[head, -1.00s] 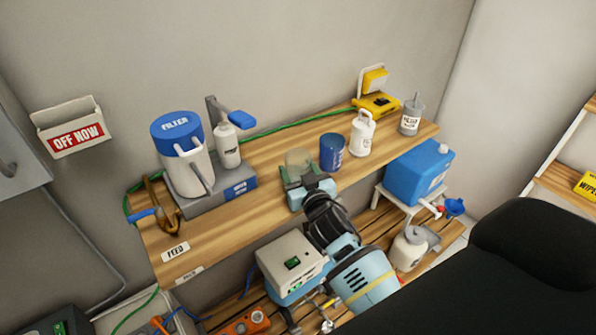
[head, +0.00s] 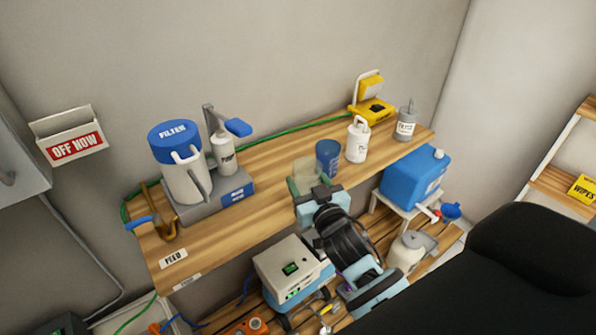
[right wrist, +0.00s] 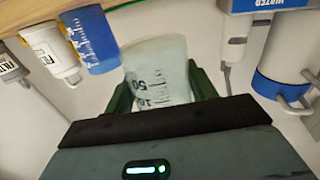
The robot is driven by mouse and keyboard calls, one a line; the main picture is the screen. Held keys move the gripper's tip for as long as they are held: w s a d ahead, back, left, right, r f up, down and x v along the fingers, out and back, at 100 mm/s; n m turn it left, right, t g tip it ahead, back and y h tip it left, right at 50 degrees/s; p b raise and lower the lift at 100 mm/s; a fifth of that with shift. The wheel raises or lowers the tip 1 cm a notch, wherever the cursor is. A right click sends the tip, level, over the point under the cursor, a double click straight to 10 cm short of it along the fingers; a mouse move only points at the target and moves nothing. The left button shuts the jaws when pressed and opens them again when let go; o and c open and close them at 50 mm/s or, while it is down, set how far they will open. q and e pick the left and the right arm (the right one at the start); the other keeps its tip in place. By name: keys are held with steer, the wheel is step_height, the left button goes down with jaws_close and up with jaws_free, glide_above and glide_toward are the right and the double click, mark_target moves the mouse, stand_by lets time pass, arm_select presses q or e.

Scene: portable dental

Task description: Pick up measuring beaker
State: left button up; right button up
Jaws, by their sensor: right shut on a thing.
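The measuring beaker (right wrist: 158,72) is a clear, pale cup with dark scale marks, seen close up in the right wrist view between the green fingers. In the head view the beaker (head: 306,170) shows faintly above the wooden shelf, left of the blue cup. My right gripper (right wrist: 160,90) is shut on the beaker; in the head view the gripper (head: 308,184) is partly hidden by its own wrist. I cannot tell from these views how far the beaker is from the shelf top. My left gripper is not in view.
A blue cup (head: 328,158) and a white bottle (head: 358,140) stand close to the right of the beaker. A filter jug (head: 183,170) and a pump bottle (head: 222,155) stand on a grey base to the left. Bare shelf (head: 255,195) lies between.

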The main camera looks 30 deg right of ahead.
steer(key=s, duration=0.9)
steer(key=shift+s+a+r+b, duration=0.2)
steer(key=shift+a+r+b, duration=0.05)
steer(key=shift+r+b, duration=0.15)
steer(key=shift+w, duration=0.1)
